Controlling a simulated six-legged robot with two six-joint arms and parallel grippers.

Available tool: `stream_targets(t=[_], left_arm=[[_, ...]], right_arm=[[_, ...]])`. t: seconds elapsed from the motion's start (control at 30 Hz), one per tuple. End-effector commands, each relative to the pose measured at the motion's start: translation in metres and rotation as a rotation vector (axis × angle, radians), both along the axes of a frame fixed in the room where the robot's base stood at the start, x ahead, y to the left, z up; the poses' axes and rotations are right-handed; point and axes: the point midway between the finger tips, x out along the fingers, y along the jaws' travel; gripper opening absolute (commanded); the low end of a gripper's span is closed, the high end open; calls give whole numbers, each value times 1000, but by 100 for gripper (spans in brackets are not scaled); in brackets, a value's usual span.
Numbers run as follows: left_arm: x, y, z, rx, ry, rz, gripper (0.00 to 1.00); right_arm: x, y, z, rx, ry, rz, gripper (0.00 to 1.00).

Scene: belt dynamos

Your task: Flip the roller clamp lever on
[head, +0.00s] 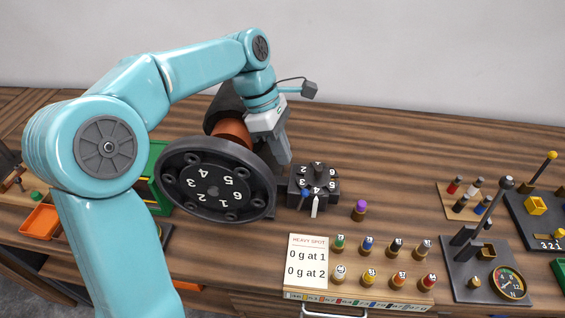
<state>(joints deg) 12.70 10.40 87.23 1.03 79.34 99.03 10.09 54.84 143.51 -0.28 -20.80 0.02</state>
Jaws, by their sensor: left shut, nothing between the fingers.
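My left gripper (284,158) is shut and empty. It points down at the back of the bench, behind and right of the big dark numbered disc (212,185). A copper-coloured roller (232,131) shows behind the disc, partly hidden by the disc and my arm. A lever with a dark knob (507,183) slants up from a grey plate at the right. A lever with a yellow knob (551,156) stands farther right. I cannot tell which lever is the roller clamp's; one near the roller could be hidden. My right gripper is not in view.
A dark block numbered on top (316,184) stands right of the disc, close to my gripper. A purple-topped peg (360,209) stands beside it. A white card (307,260) and a rack of coloured pegs (372,290) are in front. The back right bench is clear.

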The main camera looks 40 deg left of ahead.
Motion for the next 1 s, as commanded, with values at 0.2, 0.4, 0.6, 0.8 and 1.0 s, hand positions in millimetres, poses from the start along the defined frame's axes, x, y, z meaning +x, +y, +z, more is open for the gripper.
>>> stream_targets(t=[0.2,0.4,0.6,0.8,1.0], left_arm=[[1,-15,-42,0,6,-3,0],[0,-24,-66,0,2,-3,0],[-1,-27,-75,1,1,-2,0],[-1,-27,-75,1,1,-1,0],[4,-35,-68,3,7,-4,0]], right_arm=[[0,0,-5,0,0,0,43],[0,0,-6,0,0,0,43],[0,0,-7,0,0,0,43],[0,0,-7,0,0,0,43],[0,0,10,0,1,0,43]])
